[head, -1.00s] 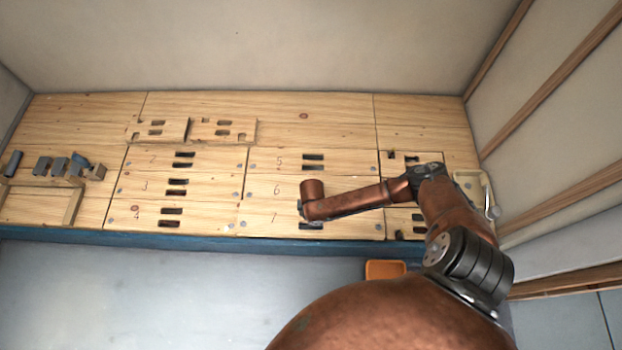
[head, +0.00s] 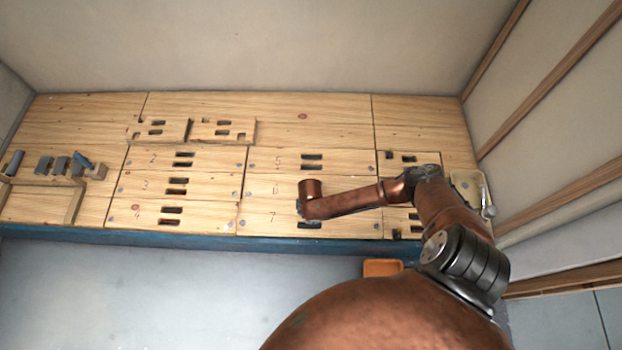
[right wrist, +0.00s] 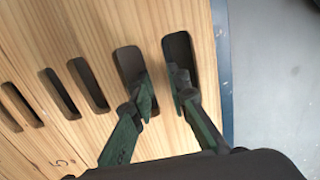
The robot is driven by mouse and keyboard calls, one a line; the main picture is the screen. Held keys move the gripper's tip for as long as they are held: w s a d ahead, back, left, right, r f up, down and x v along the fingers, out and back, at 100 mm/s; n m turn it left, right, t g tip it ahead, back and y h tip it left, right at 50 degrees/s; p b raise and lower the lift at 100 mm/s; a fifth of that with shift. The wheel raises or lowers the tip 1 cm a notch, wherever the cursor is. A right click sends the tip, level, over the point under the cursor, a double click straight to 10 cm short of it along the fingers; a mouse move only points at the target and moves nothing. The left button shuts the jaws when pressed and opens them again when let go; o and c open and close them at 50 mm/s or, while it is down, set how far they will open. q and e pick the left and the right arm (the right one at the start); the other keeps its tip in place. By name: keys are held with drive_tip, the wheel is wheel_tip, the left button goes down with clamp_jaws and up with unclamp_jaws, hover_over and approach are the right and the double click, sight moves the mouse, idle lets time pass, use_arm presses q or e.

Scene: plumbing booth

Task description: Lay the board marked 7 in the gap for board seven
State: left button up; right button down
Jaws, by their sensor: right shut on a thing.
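The board marked 7 (head: 345,224) lies in the front row of the deck, in front of the board marked 6 (head: 258,189). It looks level with the boards around it; a small height difference cannot be told. My right gripper (right wrist: 163,88) is shut on the board's wooden bar, with one finger in each of its two slots, as the right wrist view shows. In the head view my right forearm and wrist cover part of boards 6 and 7. My left gripper is not in view.
Boards 2, 3 and 4 (head: 190,216) lie to the left and board 5 (head: 345,160) lies behind. Two notched boards (head: 222,130) rest on the deck at the back. Grey blocks (head: 60,165) stand at far left. An orange bin (head: 383,267) is below the front edge.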

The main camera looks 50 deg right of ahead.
drive_tip(key=shift+w+f, duration=0.1)
drive_tip(key=shift+f, duration=1.6)
idle(1.3)
drive_tip(key=c, duration=1.8)
unclamp_jaws()
drive_tip(key=shift+c, duration=0.2)
drive_tip(key=shift+o, duration=0.4)
drive_tip(key=shift+f, duration=0.1)
wheel_tip(320, 180, up, 12)
